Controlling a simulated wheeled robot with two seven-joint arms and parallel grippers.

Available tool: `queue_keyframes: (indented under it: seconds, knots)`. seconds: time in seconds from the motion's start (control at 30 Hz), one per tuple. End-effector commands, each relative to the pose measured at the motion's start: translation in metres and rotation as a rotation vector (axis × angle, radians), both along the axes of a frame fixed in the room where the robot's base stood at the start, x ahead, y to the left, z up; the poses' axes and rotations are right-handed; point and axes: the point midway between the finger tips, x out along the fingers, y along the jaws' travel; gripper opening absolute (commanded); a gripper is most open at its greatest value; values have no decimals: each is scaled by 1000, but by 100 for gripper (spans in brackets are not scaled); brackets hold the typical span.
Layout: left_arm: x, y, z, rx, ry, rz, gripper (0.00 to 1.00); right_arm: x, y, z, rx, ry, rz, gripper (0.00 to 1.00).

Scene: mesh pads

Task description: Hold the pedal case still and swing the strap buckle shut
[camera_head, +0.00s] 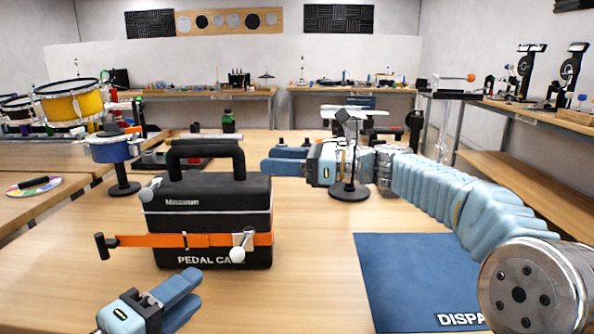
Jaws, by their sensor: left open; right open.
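The black pedal case (208,222) stands upright on the wooden table, its carry handle (206,148) up. An orange strap (160,241) runs across its front and sticks out past the left side, ending in a dark grip (102,245). The strap buckle (244,238), metal with a white ball knob (237,254), sits at the front right of the case. I cannot tell how far it is swung. My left gripper (195,286) is open and empty in front of the case, low and apart from it. My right gripper (268,159) is open, beside the case's upper right, behind the buckle.
A blue mat (405,280) lies on the table at the right, partly under my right arm. A dark stand (348,190) is behind my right gripper. A blue drum on a stand (112,150) is left of the case. Bare table lies between case and mat.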

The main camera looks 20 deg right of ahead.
Motion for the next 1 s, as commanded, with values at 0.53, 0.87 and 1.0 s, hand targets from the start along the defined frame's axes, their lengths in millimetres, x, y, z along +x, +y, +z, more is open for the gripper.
queue_keyframes:
  seconds: [0.53,0.87,1.0]
  knots:
    - [0,0,0,1,0,-1,43,26,56,0,0,0,0,58]
    - [0,0,0,1,0,-1,43,26,56,0,0,0,0,37]
    - [0,0,0,1,0,-1,43,26,56,0,0,0,1,16]
